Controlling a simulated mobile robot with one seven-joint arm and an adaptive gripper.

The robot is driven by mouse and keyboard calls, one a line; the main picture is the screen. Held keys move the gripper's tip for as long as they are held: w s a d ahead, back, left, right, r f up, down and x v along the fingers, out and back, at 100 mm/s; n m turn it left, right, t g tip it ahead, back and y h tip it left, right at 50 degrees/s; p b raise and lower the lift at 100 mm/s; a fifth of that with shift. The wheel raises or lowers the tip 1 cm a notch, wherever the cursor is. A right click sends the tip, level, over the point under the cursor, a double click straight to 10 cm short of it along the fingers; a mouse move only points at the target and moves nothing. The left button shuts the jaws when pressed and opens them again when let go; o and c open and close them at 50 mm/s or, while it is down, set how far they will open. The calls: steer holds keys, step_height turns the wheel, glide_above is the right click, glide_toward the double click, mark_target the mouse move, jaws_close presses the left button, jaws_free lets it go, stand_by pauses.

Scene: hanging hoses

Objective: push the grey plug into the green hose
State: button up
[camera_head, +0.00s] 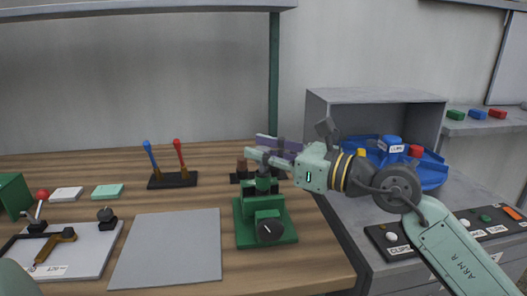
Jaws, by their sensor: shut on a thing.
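My gripper (258,157) reaches in from the right, over a green bench fixture (266,217) with a dark round knob on its front. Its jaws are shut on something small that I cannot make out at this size. The jaws are close above the top of the fixture, and I cannot tell whether they touch it. I cannot pick out the grey plug or the green hose for certain; the area around the jaws is small and partly covered by the gripper. A purplish bar (287,145) shows just behind the jaws.
A small dark block (242,170) stands behind the fixture. A grey mat (167,248) lies bare to its left. A black stand (173,181) holds blue and red sticks. A blue tray (433,176) sits in a grey open box (318,108) at right, behind my arm.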

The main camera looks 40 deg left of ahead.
steer(key=shift+f+b, duration=0.95)
steer(key=shift+b, duration=0.05)
steer(key=o, duration=1)
steer(key=d, duration=0.4)
steer(key=w+d, duration=0.1)
steer(key=d, duration=0.7)
steer(key=shift+w, duration=0.25)
